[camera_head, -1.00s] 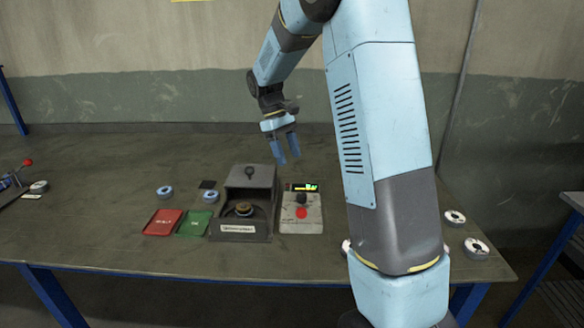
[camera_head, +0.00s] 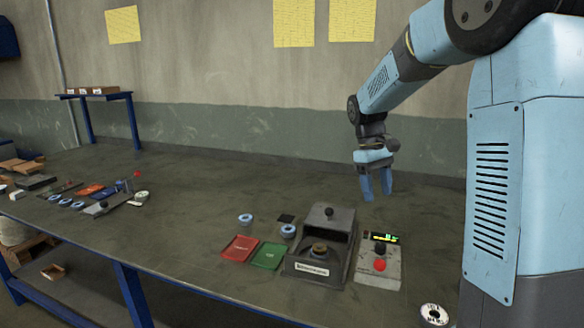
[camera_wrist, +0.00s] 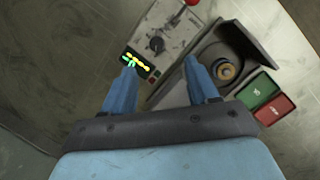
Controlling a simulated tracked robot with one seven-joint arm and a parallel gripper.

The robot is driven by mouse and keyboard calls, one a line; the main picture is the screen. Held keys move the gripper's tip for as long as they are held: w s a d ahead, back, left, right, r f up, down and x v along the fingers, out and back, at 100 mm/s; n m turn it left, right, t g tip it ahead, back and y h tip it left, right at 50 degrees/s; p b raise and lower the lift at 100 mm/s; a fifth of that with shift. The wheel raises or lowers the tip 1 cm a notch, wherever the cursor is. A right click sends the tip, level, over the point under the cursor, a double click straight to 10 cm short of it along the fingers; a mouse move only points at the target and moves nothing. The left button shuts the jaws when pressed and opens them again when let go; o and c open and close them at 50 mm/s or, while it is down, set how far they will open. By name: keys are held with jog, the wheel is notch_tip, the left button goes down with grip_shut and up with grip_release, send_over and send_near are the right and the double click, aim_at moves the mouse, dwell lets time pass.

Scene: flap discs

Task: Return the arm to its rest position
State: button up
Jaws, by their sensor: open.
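My gripper (camera_head: 377,187) hangs from my blue arm above the workbench, fingers pointing down. It is open, with nothing between the fingers. In the wrist view my gripper (camera_wrist: 158,78) shows two blue fingers spread apart. The control box (camera_head: 393,271) with a lit display, a dark knob and a red button lies below it and a little nearer the camera. The dark test fixture (camera_head: 340,265), holding a round disc part (camera_head: 319,249), stands left of the control box. Both also show in the wrist view, the control box (camera_wrist: 178,33) at the top and the fixture (camera_wrist: 262,45) to its right.
A red card (camera_head: 240,248) and a green card (camera_head: 268,256) lie left of the fixture, near blue-rimmed discs (camera_head: 245,219). A white disc (camera_head: 433,314) lies near the front edge. Tools and discs crowd the bench's left end. The bench behind the fixture is clear.

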jog(key=s+r+m+t+y, duration=0.1)
jog(key=s+r+m+t, duration=0.1)
jog(key=s, duration=1.1)
jog(key=s+r+m+t+y, duration=0.1)
jog(key=s+r+m+t, duration=0.2)
jog(key=s, duration=1)
jog(key=r+t, duration=0.1)
jog(key=t, duration=0.2)
jog(key=shift+s+a+r, duration=0.15)
jog(key=shift+a, duration=0.1)
jog(key=shift+c, duration=0.4)
